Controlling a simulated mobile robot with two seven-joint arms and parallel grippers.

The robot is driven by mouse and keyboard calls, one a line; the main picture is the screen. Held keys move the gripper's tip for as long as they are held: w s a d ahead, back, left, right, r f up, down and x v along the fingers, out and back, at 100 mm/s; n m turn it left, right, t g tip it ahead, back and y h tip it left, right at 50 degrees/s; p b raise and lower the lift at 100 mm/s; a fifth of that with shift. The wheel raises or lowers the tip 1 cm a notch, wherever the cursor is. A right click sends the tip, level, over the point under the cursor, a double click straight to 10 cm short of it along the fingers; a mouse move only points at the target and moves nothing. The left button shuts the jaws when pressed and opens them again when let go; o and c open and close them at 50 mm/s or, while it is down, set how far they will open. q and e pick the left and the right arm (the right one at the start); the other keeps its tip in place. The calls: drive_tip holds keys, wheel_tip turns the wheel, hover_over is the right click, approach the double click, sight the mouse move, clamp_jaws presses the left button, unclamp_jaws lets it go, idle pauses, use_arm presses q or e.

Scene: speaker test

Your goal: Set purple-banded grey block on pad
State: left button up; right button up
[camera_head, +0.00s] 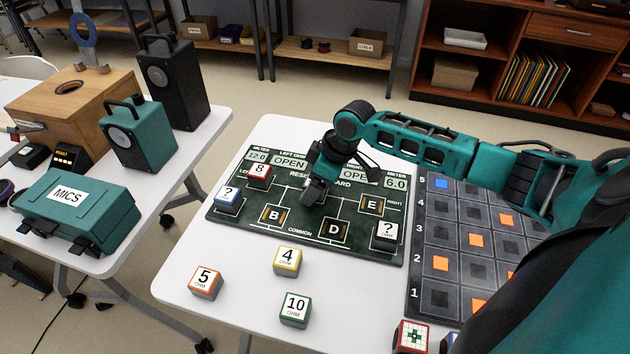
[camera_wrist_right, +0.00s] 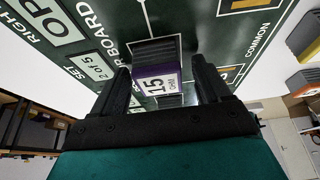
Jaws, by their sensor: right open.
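The purple-banded grey block (camera_wrist_right: 157,83), labelled 15 OHM, sits between the two fingers of my right gripper (camera_wrist_right: 165,88) in the right wrist view. Its label faces the gripper and its grey body points to the green board. In the head view my right gripper (camera_head: 316,190) is low over the upper middle of the board (camera_head: 262,238) and mostly covers the block. The jaws are open, with a finger on each side of it. The spot under the block is hidden. Pads B (camera_head: 273,215), D (camera_head: 333,231) and E (camera_head: 372,205) show bare. My left gripper is out of view.
On the board stand an 8 block (camera_head: 259,174) and two question-mark blocks (camera_head: 227,199) (camera_head: 385,235). Blocks 5 (camera_head: 206,282), 4 (camera_head: 287,260) and 10 (camera_head: 295,309) stand on the white table in front. A dark grid tray (camera_head: 428,232) lies to the right.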

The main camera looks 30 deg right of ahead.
drive_tip(key=p+v, duration=0.2)
drive_tip(key=v, duration=1)
idle(0.3)
